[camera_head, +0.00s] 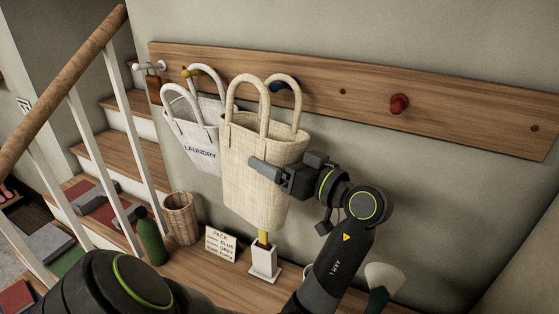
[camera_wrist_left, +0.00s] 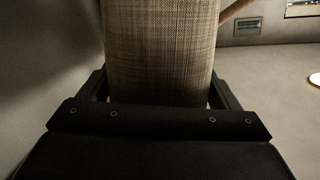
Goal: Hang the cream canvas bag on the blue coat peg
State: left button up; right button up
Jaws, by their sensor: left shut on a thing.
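The cream canvas bag (camera_head: 258,165) hangs upright, its two tall handle loops up in front of the peg board. My left gripper (camera_head: 272,172) is shut on the bag's body from the right. The left wrist view also shows the bag (camera_wrist_left: 160,50) between the fingers (camera_wrist_left: 160,95). The blue coat peg (camera_head: 284,87) is partly hidden behind the right part of the handles. I cannot tell whether a loop is around the peg or only in front of it. My right gripper is not in view.
The wooden peg board (camera_head: 450,130) carries a red peg (camera_head: 399,104) to the right. A white laundry bag (camera_head: 195,140) hangs on a yellow peg close left. A wicker basket (camera_head: 181,218), green bottle (camera_head: 150,238), card (camera_head: 221,244) and white holder (camera_head: 264,262) stand on the bench below.

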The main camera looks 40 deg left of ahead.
pick_arm(q)
jog(key=o, duration=0.8)
jog(key=shift+o, duration=0.8)
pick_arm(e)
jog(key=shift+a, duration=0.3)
pick_arm(q)
notch_tip(320, 180, up, 10)
jog(key=b, duration=0.3)
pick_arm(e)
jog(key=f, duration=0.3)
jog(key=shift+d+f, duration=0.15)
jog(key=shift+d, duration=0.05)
pick_arm(q)
jog(key=shift+r, duration=0.1)
